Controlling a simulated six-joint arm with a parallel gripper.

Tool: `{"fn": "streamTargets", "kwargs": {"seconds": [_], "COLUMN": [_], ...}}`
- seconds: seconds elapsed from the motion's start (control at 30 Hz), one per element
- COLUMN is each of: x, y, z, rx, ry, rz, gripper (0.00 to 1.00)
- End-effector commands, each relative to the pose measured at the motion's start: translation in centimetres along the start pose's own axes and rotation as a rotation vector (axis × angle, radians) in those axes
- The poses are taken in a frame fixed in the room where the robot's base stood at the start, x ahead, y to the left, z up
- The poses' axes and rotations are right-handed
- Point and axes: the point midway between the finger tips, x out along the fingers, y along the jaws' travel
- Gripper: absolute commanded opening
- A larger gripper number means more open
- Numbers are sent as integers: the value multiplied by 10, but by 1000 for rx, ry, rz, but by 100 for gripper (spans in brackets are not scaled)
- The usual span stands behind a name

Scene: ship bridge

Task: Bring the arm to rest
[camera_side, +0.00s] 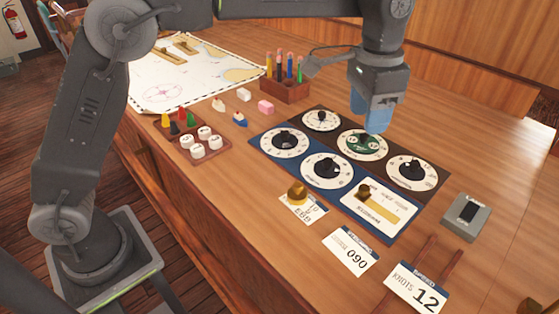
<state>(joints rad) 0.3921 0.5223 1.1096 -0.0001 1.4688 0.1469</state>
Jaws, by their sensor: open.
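My gripper (372,112) is at the upper right of the side view, pointing down above the far part of the dial panel (319,152). Its blue fingers hold nothing that I can see. The gap between the fingers is hard to make out from this side. The gripper hides part of the panel around the green-centred dial (362,145). My arm reaches across the top of the picture, from its base at the lower left. The wooden desk (480,160) lies below it.
A pen block (285,90) stands left of my gripper. A chart (165,88), a peg tray (190,142) and small boats lie farther left. A brass knob (297,192), cards (350,252) and a grey switch box (466,216) lie nearer. The right of the desk is clear.

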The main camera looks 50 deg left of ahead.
Motion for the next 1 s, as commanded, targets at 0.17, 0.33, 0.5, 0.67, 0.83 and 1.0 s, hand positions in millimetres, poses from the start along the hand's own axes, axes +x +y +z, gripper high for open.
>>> {"fn": "streamTargets", "kwargs": {"seconds": [0.17, 0.33, 0.5, 0.67, 0.83, 1.0], "x": [-37, -52, -50, -31, -4, 12], "y": [-28, -44, -50, -47, -40, -36], "z": [59, 124, 191, 250, 294, 313], "rx": [-108, -213, -316, -410, -486, -522], "ry": [91, 177, 263, 342, 406, 437], "rz": [-19, -42, -69, -98, -123, -136], "gripper": [51, 51, 51, 51, 51, 51]}}
